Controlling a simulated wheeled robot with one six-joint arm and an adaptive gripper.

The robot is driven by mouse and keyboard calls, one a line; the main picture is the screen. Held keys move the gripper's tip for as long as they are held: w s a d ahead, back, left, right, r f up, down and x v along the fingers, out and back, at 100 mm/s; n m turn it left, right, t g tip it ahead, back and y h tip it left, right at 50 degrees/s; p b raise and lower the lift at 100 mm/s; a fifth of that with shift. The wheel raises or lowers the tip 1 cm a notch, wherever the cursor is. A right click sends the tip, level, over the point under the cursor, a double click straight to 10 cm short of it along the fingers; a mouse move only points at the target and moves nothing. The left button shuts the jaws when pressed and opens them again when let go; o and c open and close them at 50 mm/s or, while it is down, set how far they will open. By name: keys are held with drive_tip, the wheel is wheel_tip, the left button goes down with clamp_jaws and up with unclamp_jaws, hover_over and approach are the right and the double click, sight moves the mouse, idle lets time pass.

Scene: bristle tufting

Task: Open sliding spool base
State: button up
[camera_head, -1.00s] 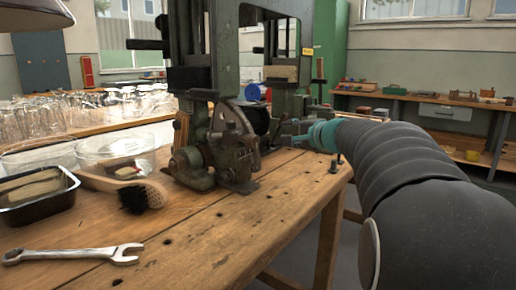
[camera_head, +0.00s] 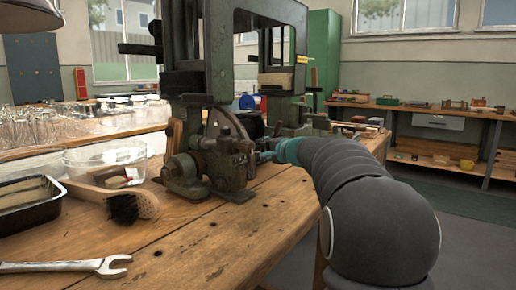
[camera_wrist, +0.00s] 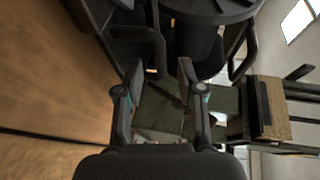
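The green-grey tufting machine (camera_head: 215,160) stands on the wooden bench. A black spool (camera_head: 251,122) sits behind its front wheel, partly hidden by the machine. In the wrist view a round black part (camera_wrist: 205,35), probably the spool, lies beyond my fingers. A black curved handle (camera_wrist: 154,45) stands close to the left fingertip. The sliding base under the spool cannot be told apart clearly. My gripper (camera_wrist: 161,72) is open, with a gap between its two fingers and nothing held. In the head view my gripper (camera_head: 264,155) reaches to the machine's right side; its tips are partly hidden.
A brush (camera_head: 125,203), a black tray (camera_head: 28,204), a glass bowl (camera_head: 105,161) and a wrench (camera_head: 75,266) lie on the bench (camera_head: 190,245), left and front. The front right bench top is clear. A green cabinet (camera_head: 325,55) stands behind.

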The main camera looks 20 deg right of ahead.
sight(258, 149)
drive_tip(key=shift+x, duration=1.8)
clamp_jaws()
